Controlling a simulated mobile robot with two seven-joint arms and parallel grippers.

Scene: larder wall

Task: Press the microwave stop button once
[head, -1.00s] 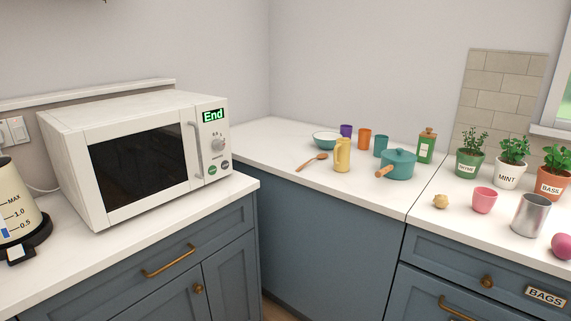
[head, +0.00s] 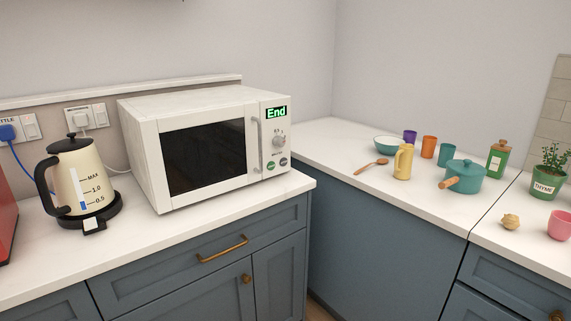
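The white microwave (head: 145,150) stands on the left counter with its door shut and a dark window. Its green display (head: 276,112) reads "End". Below the display is a round dial (head: 279,141). Under the dial are two small round buttons, a green one (head: 270,166) on the left and a dark grey one (head: 284,162) on the right. Their labels are too small to read, so I cannot tell which is stop. Neither of my grippers is in the head view.
A cream kettle (head: 76,178) stands left of the microwave, near wall sockets (head: 86,117). A red object (head: 6,220) is at the left edge. The counter's front strip is clear. The right counter holds a yellow jug (head: 403,163), a teal pot (head: 466,172) and several cups.

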